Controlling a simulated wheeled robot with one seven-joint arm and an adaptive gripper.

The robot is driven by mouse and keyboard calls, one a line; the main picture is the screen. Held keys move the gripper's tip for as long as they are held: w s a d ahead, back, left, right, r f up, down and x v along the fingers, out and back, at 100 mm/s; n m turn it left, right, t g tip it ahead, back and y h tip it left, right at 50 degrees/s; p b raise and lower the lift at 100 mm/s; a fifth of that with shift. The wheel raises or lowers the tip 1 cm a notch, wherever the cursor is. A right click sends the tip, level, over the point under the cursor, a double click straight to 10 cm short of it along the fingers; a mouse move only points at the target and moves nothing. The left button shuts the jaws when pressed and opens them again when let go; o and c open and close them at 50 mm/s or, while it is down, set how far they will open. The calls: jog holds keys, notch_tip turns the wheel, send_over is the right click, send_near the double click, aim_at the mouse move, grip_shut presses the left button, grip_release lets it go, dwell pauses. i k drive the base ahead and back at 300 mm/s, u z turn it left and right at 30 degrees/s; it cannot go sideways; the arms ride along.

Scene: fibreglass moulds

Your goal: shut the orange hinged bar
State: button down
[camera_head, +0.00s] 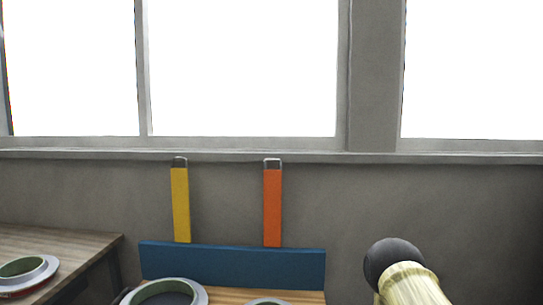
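The orange bar (272,207) stands upright behind the blue board (232,266), near the middle of the camera_head view. It is long, flat and narrow, with a dark and light grey piece at its top end. Its lower end meets the top edge of the board, and whatever hinge it has is hidden there. My gripper is not in view, and nothing is seen touching the bar.
A similar yellow bar (180,205) stands upright to the left. Round moulds with pale rims (193,290) lie in front of the board. A wooden table (62,241) at left carries another ring mould (24,270). A grey wall and windows stand behind.

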aim_at(273, 178)
jog(key=u, duration=1.7)
jog(key=i, duration=1.2)
jog(key=z, duration=2.15)
